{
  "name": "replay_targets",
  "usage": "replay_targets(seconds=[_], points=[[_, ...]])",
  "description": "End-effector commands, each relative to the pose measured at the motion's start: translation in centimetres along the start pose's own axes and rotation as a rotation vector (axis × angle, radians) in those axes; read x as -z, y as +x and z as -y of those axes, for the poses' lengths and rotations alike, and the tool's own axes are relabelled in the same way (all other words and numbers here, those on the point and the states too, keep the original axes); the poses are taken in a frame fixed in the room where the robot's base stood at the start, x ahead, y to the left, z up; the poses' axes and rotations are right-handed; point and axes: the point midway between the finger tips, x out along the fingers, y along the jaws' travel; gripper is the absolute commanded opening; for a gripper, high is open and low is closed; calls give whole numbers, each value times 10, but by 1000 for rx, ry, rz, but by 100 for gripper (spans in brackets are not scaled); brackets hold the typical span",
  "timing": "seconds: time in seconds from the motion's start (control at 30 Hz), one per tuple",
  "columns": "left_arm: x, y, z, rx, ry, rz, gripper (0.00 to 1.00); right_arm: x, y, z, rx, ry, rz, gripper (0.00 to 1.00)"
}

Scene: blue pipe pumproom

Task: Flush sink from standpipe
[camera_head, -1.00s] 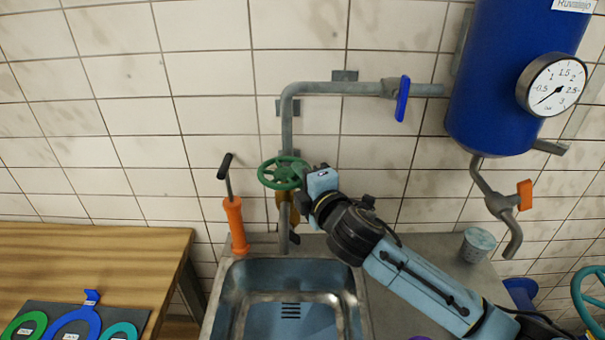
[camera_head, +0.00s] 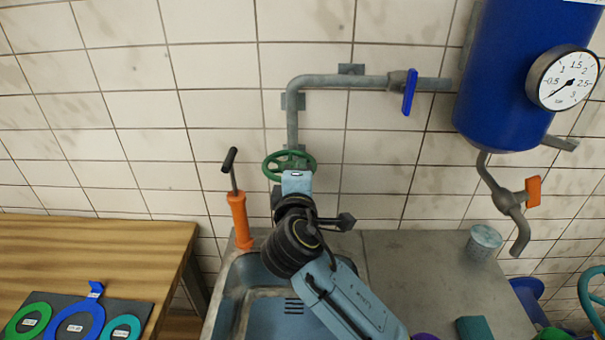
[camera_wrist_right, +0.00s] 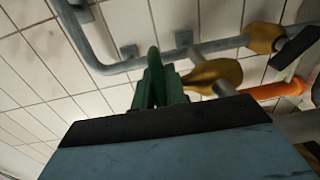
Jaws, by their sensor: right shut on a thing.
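The green handwheel (camera_head: 273,163) sits on the grey standpipe (camera_head: 292,125) behind the sink; it also shows edge-on in the right wrist view (camera_wrist_right: 153,82). My right gripper (camera_head: 295,176) is at the wheel's front rim, shut on it. The gripper and arm hide the valve body and the pipe's lower end. The steel sink (camera_head: 232,290) lies below, partly covered by my arm. A blue lever (camera_head: 410,92) hangs down on the upper pipe, across the pipe's line. My left gripper is not in view.
An orange hand pump (camera_head: 239,220) stands at the sink's left back corner. A blue tank (camera_head: 500,90) with a gauge (camera_head: 563,78) and an orange-handled outlet (camera_head: 533,191) hangs at right. A cup (camera_head: 483,243) stands on the counter. A wooden table (camera_head: 90,255) holds coloured ring tags.

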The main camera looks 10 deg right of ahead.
Motion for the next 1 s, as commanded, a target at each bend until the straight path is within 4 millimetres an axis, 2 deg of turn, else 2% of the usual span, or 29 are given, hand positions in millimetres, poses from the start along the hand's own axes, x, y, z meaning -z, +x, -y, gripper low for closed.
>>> replay_targets(seconds=[0.27, 0.3, 0.47, 0.77, 0.87, 1.0], points=[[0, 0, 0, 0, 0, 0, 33, 2, 0, 0, 1, 2, -4, 0], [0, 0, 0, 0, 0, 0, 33, 2, 0, 0, 0, 2, -4, 14], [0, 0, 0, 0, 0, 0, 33, 1, 0, 0, 0, 1, -3, 34], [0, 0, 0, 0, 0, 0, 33, 1, -2, 0, 0, 1, -2, 34], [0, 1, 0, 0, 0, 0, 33, 1, -10, 1, 1, 2, -3, 34], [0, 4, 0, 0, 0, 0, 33, 1, -35, 2, 2, 4, -4, 34]])
